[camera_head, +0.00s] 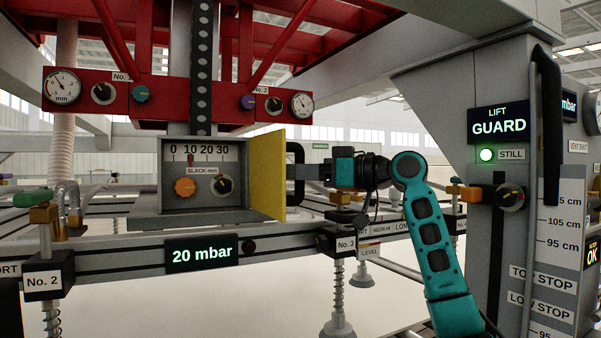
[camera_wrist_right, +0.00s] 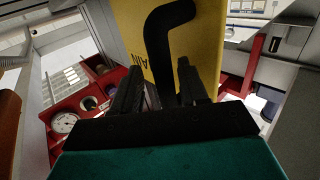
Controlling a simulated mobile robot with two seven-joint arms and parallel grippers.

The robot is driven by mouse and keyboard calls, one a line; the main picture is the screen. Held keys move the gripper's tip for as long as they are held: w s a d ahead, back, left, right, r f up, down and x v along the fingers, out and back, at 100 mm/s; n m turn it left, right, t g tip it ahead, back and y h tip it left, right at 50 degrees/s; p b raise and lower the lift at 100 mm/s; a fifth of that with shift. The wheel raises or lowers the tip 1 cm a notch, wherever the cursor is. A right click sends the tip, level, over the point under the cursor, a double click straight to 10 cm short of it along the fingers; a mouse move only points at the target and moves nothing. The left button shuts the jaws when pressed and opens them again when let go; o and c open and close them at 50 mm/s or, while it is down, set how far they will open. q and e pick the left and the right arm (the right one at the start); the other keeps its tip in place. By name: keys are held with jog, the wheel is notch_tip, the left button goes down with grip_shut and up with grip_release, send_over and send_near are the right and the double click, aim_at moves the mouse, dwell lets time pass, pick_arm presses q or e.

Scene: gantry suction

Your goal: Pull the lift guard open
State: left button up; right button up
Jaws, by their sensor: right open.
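The yellow guard panel (camera_head: 266,176) stands at the right edge of the grey box with the slack scale, turned edge-on toward me, and the box front is uncovered. Its black bar handle (camera_head: 297,150) is on its right side. In the right wrist view the yellow panel (camera_wrist_right: 207,45) fills the top middle, with the handle (camera_wrist_right: 158,45) on it. My right gripper (camera_head: 295,173) is at the handle, its jaws open. In the wrist view its fingers (camera_wrist_right: 160,82) lie to either side of the handle's lower part; contact is unclear. My left gripper is out of view.
A lift guard sign (camera_head: 499,125) with a lit green lamp marked still is on the grey column at right. The box (camera_head: 205,215) holds an orange and a black knob. A rail with a 20 mbar display (camera_head: 201,253) runs below. Red gantry beams hang above.

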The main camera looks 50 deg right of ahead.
jog(key=b+v, duration=0.3)
jog(key=v, duration=0.9)
jog(key=shift+s+b, duration=0.25)
jog(key=shift+b, duration=0.05)
jog(key=shift+d, duration=0.15)
